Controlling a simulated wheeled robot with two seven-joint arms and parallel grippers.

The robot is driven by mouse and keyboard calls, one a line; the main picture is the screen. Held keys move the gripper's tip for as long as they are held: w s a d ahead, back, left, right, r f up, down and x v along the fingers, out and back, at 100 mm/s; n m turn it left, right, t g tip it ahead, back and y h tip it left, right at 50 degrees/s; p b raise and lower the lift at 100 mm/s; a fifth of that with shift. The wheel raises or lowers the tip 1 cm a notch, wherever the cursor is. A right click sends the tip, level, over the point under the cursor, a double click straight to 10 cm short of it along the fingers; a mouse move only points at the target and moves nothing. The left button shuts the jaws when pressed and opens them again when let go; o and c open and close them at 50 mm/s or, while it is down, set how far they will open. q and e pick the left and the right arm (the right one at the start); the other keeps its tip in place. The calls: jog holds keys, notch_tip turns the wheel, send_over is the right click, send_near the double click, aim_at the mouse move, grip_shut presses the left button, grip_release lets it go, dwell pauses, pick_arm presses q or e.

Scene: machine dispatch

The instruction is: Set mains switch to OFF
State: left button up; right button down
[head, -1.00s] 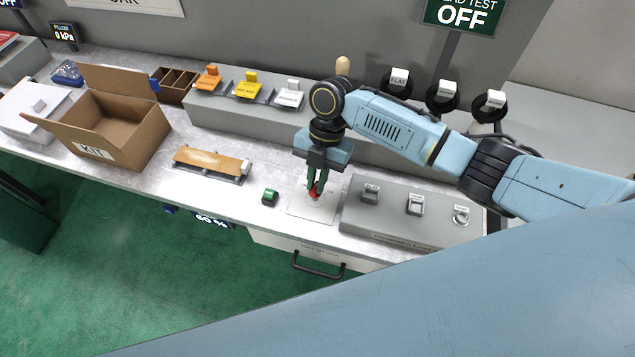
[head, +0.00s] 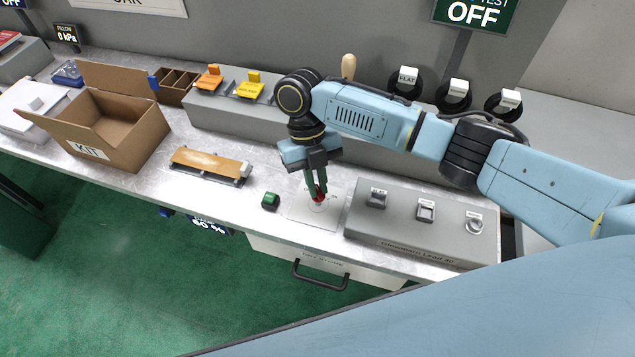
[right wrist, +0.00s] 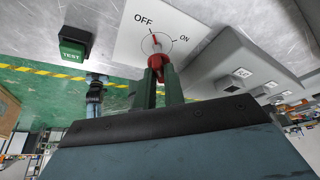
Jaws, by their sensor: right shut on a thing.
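The mains switch is a red knob (right wrist: 160,62) on a white plate (head: 308,216) printed OFF and ON. In the right wrist view a thin red pointer (right wrist: 155,38) shows by the dial circle, close to the OFF label (right wrist: 143,20); the ON label (right wrist: 184,38) is to its right. My right gripper (head: 317,192) points down at the plate, its green fingers shut on the red knob. The fingers hide part of the knob in the head view. My left gripper is not in view.
A green TEST button (head: 271,201) stands just left of the plate. A grey box with several small switches (head: 420,235) is close on the right. A tan-topped holder (head: 210,165) and an open KIT carton (head: 140,155) are further left.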

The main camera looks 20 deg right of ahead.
jog(key=shift+w+r+n+h, duration=0.1)
jog(key=shift+n+h, duration=0.2)
jog(key=shift+n, duration=0.3)
jog(key=c, duration=1.5)
grip_release()
jog(key=v, duration=1.3)
jog(key=shift+r, duration=0.2)
